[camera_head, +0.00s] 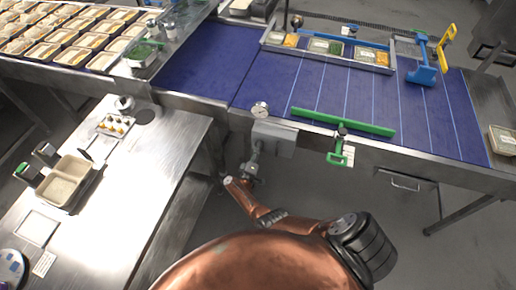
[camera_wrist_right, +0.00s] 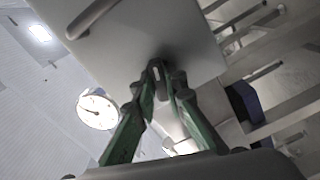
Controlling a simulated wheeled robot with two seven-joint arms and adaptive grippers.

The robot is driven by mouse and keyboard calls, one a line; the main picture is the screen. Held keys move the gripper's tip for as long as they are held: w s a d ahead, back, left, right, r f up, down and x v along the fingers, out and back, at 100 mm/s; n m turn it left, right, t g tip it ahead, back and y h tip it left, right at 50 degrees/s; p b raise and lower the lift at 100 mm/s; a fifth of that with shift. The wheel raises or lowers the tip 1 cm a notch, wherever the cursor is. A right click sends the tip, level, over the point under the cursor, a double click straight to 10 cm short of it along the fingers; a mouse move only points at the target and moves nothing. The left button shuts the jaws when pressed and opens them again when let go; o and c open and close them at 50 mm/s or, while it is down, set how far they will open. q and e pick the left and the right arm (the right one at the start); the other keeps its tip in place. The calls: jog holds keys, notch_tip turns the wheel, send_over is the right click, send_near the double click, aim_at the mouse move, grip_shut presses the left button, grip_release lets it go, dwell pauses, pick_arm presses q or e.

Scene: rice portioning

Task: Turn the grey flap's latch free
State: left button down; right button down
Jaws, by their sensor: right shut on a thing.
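The grey flap (camera_head: 273,138) is a box-like panel on the front edge of the blue conveyor. In the right wrist view the flap (camera_wrist_right: 130,32) is a large pale grey plate with a bar handle along one edge. My right gripper (camera_head: 257,147) reaches up to the flap's left side from below. In the wrist view the green fingers of the right gripper (camera_wrist_right: 163,75) come together at the plate's lower edge, shut on a small part there, which I take as the latch. The fingertips mostly hide it, so its turn angle cannot be told. My left gripper is not in view.
A green bar (camera_head: 343,122) with a green handle lies to the right. A steel table (camera_head: 110,205) stands left. The conveyor middle is clear.

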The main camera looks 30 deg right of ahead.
jog(key=shift+n, duration=1.9)
jog(key=c, duration=0.9)
grip_release()
jog(key=shift+p+v, duration=1.7)
jog(key=shift+v, duration=2.35)
